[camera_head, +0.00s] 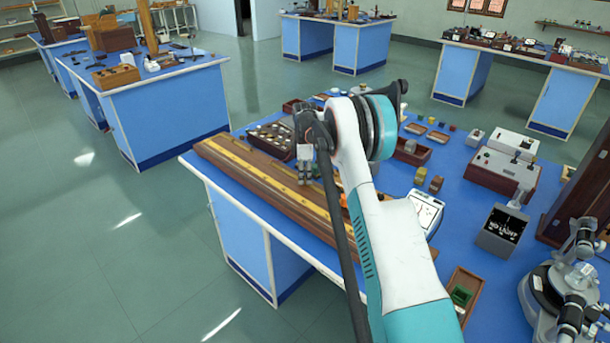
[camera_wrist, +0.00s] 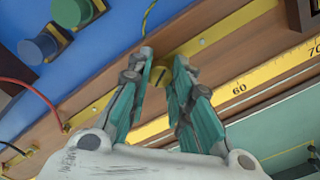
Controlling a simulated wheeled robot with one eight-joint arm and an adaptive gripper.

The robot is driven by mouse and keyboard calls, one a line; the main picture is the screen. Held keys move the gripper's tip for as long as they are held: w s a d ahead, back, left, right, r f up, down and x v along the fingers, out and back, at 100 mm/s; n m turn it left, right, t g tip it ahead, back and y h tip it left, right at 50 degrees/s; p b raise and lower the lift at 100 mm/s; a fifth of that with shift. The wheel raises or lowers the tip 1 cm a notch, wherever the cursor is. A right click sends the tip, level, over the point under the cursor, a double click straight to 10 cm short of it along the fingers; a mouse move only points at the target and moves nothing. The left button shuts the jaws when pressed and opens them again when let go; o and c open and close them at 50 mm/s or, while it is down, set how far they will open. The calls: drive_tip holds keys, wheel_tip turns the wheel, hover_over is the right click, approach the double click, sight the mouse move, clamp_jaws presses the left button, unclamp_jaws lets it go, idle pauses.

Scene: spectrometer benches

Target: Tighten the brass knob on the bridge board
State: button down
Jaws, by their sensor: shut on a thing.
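The bridge board (camera_head: 262,190) is a long wooden board with yellow scale strips, lying along the left edge of the blue bench. In the wrist view its yellow scale (camera_wrist: 262,84) carries printed numbers. My gripper (camera_wrist: 164,62) points down at the board, its two teal fingers close together. The brass knob (camera_wrist: 157,75) shows as a small yellow piece between the fingers, which are shut on it; the fingers hide much of it. In the head view my gripper (camera_head: 305,178) is over the board, and the knob cannot be made out there.
A tray of small parts (camera_head: 270,137) stands behind the board. A white meter (camera_head: 426,212) and a dark display box (camera_head: 503,228) stand to the right.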

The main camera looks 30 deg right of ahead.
drive_tip(key=m, duration=0.5)
drive_tip(key=shift+m, duration=0.3)
drive_tip(key=m, duration=0.6)
drive_tip(key=shift+p, duration=0.35)
drive_tip(key=m, duration=0.6)
drive_tip(key=shift+m, duration=0.3)
drive_tip(key=m, duration=0.5)
drive_tip(key=shift+m, duration=0.4)
drive_tip(key=c, duration=1.4)
unclamp_jaws()
